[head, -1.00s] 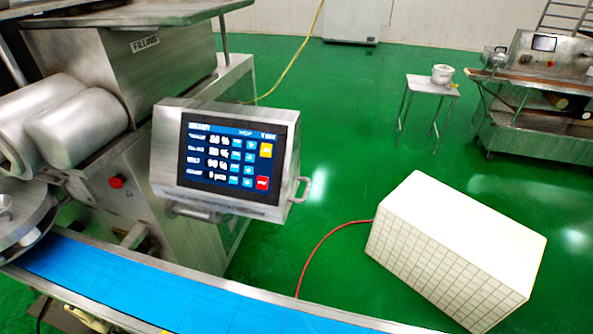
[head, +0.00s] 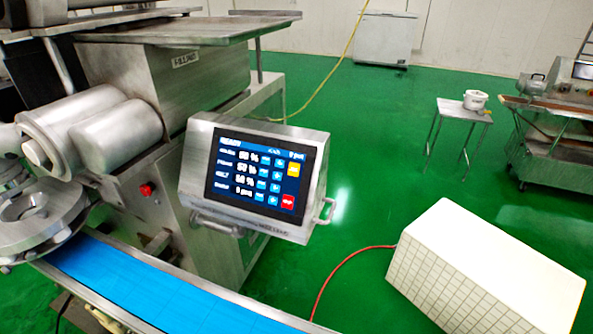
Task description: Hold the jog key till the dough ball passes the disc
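The control panel (head: 255,178) hangs on the front of the steel encrusting machine (head: 165,75). Its lit screen (head: 257,172) reads READY at the top, with rows of percentages and blue keys. A yellow key (head: 293,169) and a red key (head: 288,202) sit at the screen's right; I cannot read which key is the jog key. The round steel disc housing (head: 40,215) is at the left edge above the blue conveyor belt (head: 130,285). No dough ball shows, and the visible belt is bare. Neither gripper is in view.
A red button (head: 147,189) is on the machine's side. A white box with a grid pattern (head: 490,265) stands on the floor at the right, a red hose (head: 340,270) beside it. Green floor between is open.

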